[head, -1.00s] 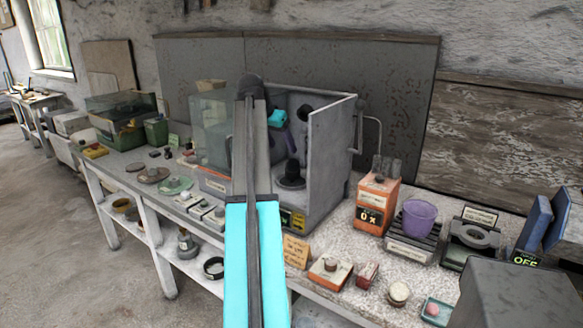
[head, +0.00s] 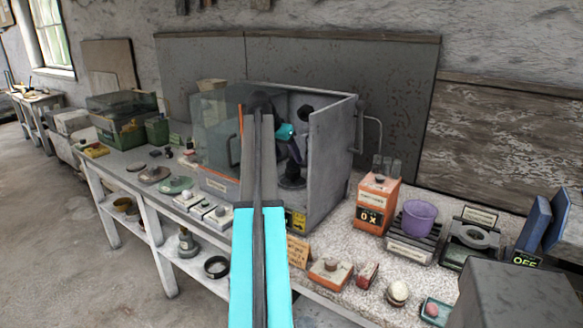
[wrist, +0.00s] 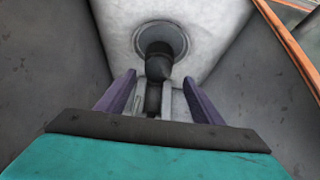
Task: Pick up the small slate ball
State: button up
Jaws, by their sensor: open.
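The small slate ball (wrist: 158,68) looks dark and rounded in the wrist view, on a dark stand with a round base (wrist: 178,36). The base also shows in the head view (head: 292,184), inside an open-fronted grey case (head: 330,150). My gripper (wrist: 158,77) has two purple fingers, apart, one on each side of the ball in the picture. I cannot tell whether the ball is fully between them or beyond the tips; no contact shows. In the head view the gripper is above the base, and the ball is hard to make out against it.
The case's grey side wall stands right of the gripper, and a clear pane (head: 215,135) is at left. My arm blocks part of the front. An orange box (head: 378,200), a purple cup (head: 420,218) and a pale ball (head: 398,290) stand on the bench at right.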

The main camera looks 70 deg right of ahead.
aim_at(290, 160)
jog(key=shift+p+x, duration=0.35)
jog(key=shift+x, duration=1.85)
jog(key=c, duration=1.3)
jog(key=shift+o, duration=0.2)
jog(key=shift+w+r, duration=0.1)
jog(key=shift+r, duration=0.1)
jog(key=shift+r, duration=0.25)
notch_tip(290, 160, up, 9)
jog(key=shift+f+b, duration=0.1)
jog(key=shift+b, duration=0.55)
